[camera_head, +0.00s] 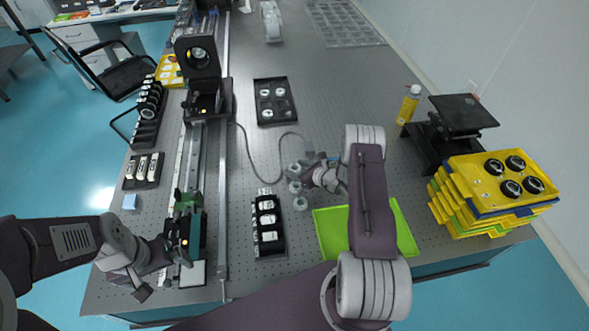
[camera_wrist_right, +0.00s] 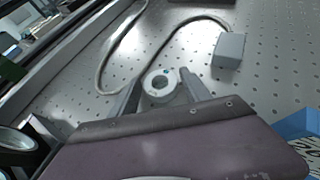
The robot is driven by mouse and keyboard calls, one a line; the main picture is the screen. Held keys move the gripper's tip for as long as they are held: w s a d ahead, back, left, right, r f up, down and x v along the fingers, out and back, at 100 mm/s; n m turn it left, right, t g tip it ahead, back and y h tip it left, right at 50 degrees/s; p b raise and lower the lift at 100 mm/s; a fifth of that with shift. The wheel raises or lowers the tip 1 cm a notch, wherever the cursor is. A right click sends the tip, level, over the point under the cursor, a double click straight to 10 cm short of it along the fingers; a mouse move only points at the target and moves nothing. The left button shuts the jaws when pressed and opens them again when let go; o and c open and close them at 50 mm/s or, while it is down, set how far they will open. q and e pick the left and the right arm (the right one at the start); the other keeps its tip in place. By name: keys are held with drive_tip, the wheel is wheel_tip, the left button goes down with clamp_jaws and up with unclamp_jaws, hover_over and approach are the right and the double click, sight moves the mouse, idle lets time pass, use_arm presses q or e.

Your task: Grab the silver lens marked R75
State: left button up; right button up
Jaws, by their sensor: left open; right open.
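A small whitish-silver ring-shaped lens (camera_wrist_right: 160,86) with a blue spot sits on the table in the right wrist view. It lies between the two spread fingers of my right gripper (camera_wrist_right: 158,92), with no clear grip on it. No R75 marking is readable. In the head view my right gripper (camera_head: 297,186) is low over the table, right of the black rack, and its fingertips are hard to make out. My left gripper (camera_head: 160,276) is open at the front left, beside a green and black optical mount (camera_head: 187,226).
A black rack (camera_head: 268,242) holds several pale pieces, and a black tray (camera_head: 275,86) holds round lenses. A grey block (camera_wrist_right: 229,50) and a cable (camera_wrist_right: 112,55) lie beyond the ring. A green tray (camera_head: 330,232), stacked yellow trays (camera_head: 465,210) and a yellow bottle (camera_head: 408,105) are right.

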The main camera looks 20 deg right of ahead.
sight(298, 170)
drive_tip(key=shift+s, duration=0.1)
drive_tip(key=c, duration=1.2)
drive_tip(key=shift+o, duration=0.2)
drive_tip(key=shift+r, duration=0.1)
drive_tip(key=r, duration=0.4)
drive_tip(key=shift+d+r+b, duration=0.15)
drive_tip(key=shift+d+b, duration=0.05)
drive_tip(key=shift+b, duration=0.1)
drive_tip(key=s+d+r+b, duration=0.1)
drive_tip(key=s+d+r, duration=0.5)
drive_tip(key=s+d, duration=0.1)
drive_tip(key=shift+v, duration=0.8)
